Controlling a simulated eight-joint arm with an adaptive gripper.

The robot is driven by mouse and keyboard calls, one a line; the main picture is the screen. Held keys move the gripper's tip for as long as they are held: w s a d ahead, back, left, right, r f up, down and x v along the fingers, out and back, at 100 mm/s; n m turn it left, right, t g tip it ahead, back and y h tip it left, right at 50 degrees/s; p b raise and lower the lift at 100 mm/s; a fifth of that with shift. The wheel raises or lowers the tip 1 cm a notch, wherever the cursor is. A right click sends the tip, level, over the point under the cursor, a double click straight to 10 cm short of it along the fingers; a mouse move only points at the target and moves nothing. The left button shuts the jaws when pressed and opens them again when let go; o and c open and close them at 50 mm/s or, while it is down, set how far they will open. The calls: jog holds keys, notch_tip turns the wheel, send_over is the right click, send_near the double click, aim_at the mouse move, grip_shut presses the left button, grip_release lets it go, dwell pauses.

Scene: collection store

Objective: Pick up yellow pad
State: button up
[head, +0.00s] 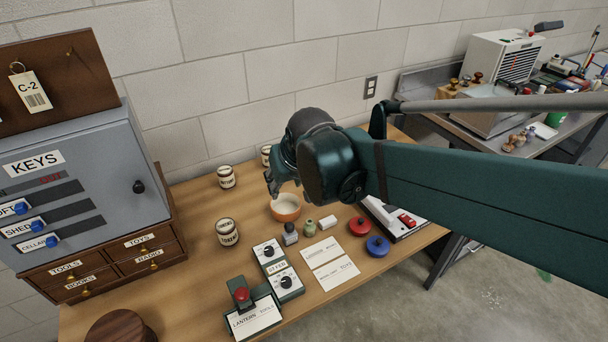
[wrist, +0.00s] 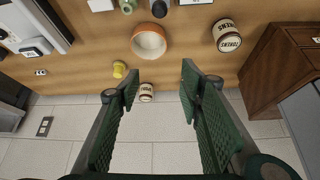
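A small yellow object (wrist: 119,69), likely the yellow pad, shows in the wrist view on the wooden table, close to the wall-side edge. It lies beside the bowl (wrist: 149,41) and left of my left finger. In the head view I cannot see it; my arm may hide it. My gripper (wrist: 160,84) is open, with two green ribbed fingers wide apart and nothing between them that I can see held. In the head view my gripper (head: 273,180) hangs above the table behind the orange bowl (head: 286,213).
Labelled jars (head: 228,232) stand left of the bowl; one jar (wrist: 146,92) shows between my fingers. A key cabinet (head: 80,180) stands at left. Red (head: 360,226) and blue (head: 377,246) discs, cards (head: 328,262) and a switch box (head: 278,271) crowd the front. The wall is close behind.

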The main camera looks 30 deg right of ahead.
jog(key=w+d+f+m+g+p, duration=0.1)
jog(key=w+d+f+p, duration=0.2)
jog(key=w+d+f, duration=0.4)
jog(key=w+d+f+m+h+p, duration=0.1)
jog(key=w+d+f+p, duration=0.2)
jog(key=w+d+f, duration=0.4)
jog(key=w+d, duration=0.3)
jog(key=w, duration=0.4)
jog(key=shift+d+f+m+g, duration=0.15)
jog(key=shift+f+m+g, duration=0.15)
jog(key=shift+g, duration=0.1)
jog(key=shift+x, duration=1.3)
jog(key=shift+f, duration=0.15)
jog(key=shift+b+x, duration=0.75)
jog(key=shift+x, duration=1.7)
jog(key=shift+s+d, duration=0.1)
jog(key=shift+d, duration=0.05)
jog(key=c, duration=0.6)
